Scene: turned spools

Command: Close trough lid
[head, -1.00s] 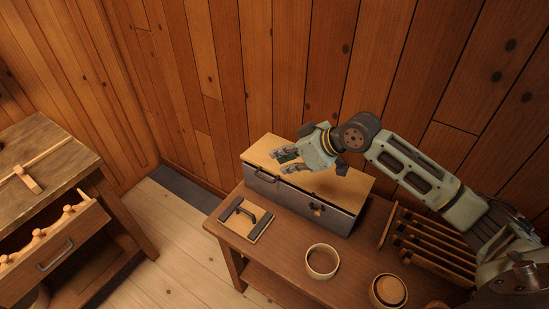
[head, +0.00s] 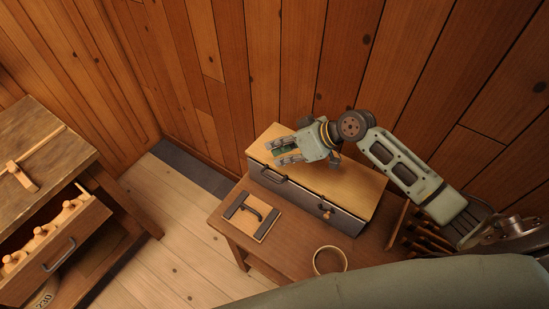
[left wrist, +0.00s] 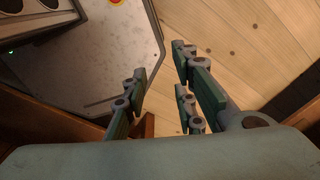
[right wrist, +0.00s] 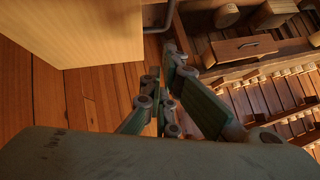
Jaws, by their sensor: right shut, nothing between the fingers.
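The trough (head: 296,194) is a long box with a dark grey front on the brown bench. Its pale wooden lid (head: 335,178) lies over the top and looks down along the front edge. A dark handle and a small latch-like knob (head: 327,212) show on the front. My right gripper (head: 278,152) is shut and empty, over the far left part of the lid; I cannot tell if it touches. In the right wrist view its fingers (right wrist: 162,95) are close together, with a pale wooden panel at upper left. My left gripper (left wrist: 162,92) is open and empty above the floor.
A board with a dark handle (head: 252,217) lies on the bench (head: 290,245) in front of the trough. A round ring-like bowl (head: 330,260) and a slatted rack (head: 425,235) are nearby. At left stands a workbench with an open drawer (head: 60,255) of spools.

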